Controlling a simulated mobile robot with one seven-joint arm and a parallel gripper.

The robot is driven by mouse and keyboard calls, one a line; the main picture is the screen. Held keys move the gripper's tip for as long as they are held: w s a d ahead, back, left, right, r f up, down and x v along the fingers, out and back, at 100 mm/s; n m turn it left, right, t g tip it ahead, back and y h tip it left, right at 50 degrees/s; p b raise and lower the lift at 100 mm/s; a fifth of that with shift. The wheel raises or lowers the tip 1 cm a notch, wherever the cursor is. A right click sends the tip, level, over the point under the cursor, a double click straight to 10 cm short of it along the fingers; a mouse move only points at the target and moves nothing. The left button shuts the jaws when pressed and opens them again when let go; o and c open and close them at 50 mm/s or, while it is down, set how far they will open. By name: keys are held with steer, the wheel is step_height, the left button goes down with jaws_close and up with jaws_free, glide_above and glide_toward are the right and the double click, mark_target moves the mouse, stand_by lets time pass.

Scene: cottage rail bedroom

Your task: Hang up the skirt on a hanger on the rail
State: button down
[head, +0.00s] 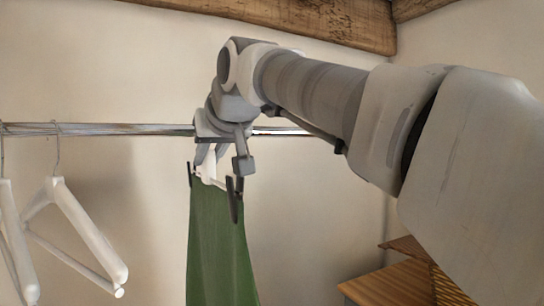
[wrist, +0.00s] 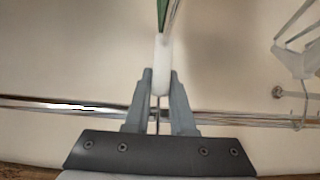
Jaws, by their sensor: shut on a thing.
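My gripper (head: 208,158) is shut on a white hanger (head: 211,172) close to the metal rail (head: 110,129). The green skirt (head: 215,245) hangs below from the hanger's dark clips. In the wrist view, the fingers (wrist: 161,78) grip the white hanger body (wrist: 162,62), and a sliver of the skirt (wrist: 163,12) shows beyond it. A thin metal stem runs between the fingers and crosses the line of the rail (wrist: 60,104). I cannot tell whether the hook is around the rail, because my gripper covers it in the head view.
Empty white hangers hang on the rail at the left, one (head: 85,232) nearest the skirt. A clear stretch of rail lies between it and my gripper. Slatted wooden furniture (head: 390,287) stands at the lower right. A wooden beam (head: 300,15) runs above.

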mark_target(202, 176)
steer(key=shift+w+a, duration=0.4)
steer(key=shift+w, duration=0.25)
steer(key=shift+w+a, duration=0.4)
steer(key=shift+w, duration=0.3)
steer(key=shift+w+a, duration=0.4)
steer(key=shift+w, duration=0.25)
steer(key=shift+w+f, duration=0.15)
steer(key=shift+f, duration=0.1)
steer(key=shift+f+b, duration=1.55)
steer(key=shift+f, duration=0.35)
steer(key=c, duration=0.7)
jaws_free()
steer(key=shift+f, duration=0.1)
steer(key=b+v, duration=0.2)
steer(key=v, duration=1.5)
steer(key=shift+s+d, duration=0.1)
steer(key=shift+s, duration=0.2)
